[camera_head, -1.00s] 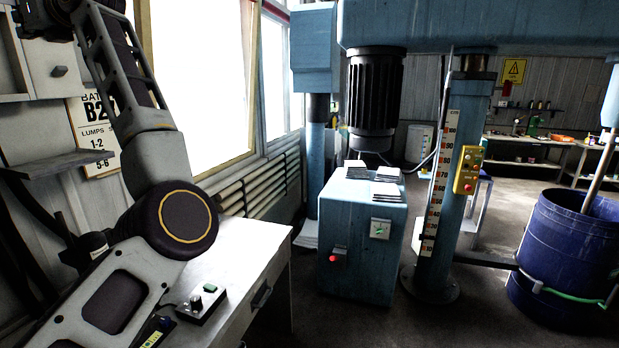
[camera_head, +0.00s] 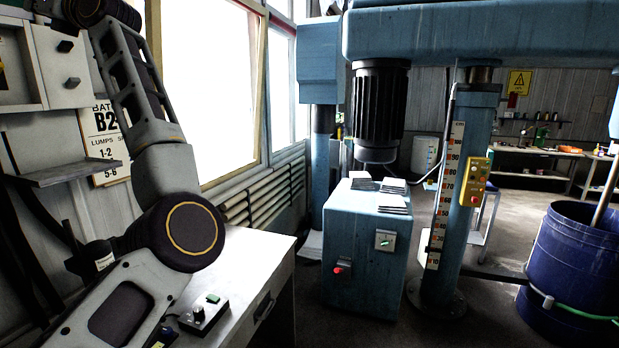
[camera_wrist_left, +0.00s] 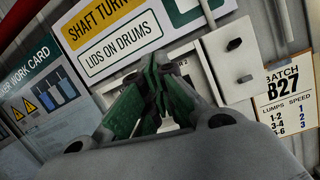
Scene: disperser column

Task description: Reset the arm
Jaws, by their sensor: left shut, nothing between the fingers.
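My left arm (camera_head: 165,190) comes in from the left in the head view, bent at a dark round joint with a yellow ring. Its upper link rises to the top left, and the hand is out of that view. In the left wrist view my left gripper (camera_wrist_left: 153,68) is shut and empty, with dark green fingers pointing at the signs on the wall. My right arm and gripper are not in view.
A white desk (camera_head: 245,262) with a small control box (camera_head: 204,314) lies beside my left arm. A wall cabinet (camera_head: 62,68), shelf (camera_head: 75,168) and batch sign (camera_head: 104,135) are close to it. The disperser column (camera_head: 460,200), blue cabinet (camera_head: 362,255) and blue drum (camera_head: 572,270) stand to the right.

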